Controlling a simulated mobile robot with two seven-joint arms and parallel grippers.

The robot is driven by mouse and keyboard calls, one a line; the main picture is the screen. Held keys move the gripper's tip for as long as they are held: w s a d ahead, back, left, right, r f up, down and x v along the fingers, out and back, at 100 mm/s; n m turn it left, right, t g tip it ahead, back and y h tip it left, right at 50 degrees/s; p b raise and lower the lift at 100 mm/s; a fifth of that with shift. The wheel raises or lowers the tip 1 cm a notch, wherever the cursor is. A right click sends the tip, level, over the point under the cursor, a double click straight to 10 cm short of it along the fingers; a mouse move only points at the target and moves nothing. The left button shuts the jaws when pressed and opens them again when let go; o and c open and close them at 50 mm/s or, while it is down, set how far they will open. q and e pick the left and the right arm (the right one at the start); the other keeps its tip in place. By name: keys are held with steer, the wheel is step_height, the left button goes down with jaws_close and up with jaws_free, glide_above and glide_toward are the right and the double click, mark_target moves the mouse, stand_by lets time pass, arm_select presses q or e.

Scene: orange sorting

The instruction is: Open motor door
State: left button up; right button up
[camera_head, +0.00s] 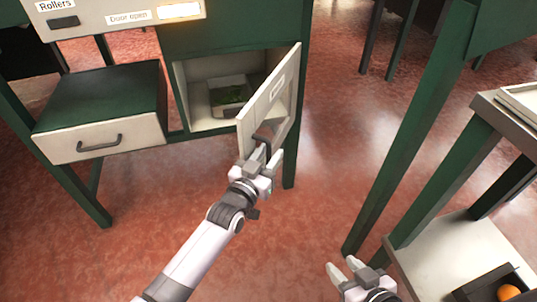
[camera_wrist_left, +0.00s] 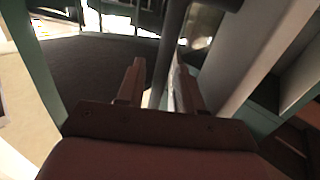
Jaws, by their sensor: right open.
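The motor door (camera_head: 268,100) is a pale panel under the green machine, swung open and standing out from its compartment (camera_head: 196,104). Its dark handle (camera_head: 265,131) is on the outer face near the lower front corner. My left gripper (camera_head: 262,158) is at the handle. In the left wrist view, the two fingers (camera_wrist_left: 159,75) are apart with the dark handle bar (camera_wrist_left: 172,45) running between them. Whether they grip it is unclear. My right gripper (camera_head: 342,272) is open and empty, low in the head view, away from the door.
A closed drawer (camera_head: 105,138) is left of the compartment. Green machine legs (camera_head: 410,130) and a table with a dark box (camera_head: 490,283) holding an orange (camera_head: 508,293) stand right. Red floor is clear between.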

arm_select(q)
steer(key=p+v, duration=0.2)
steer(key=v, duration=0.5)
steer(key=shift+c, duration=0.3)
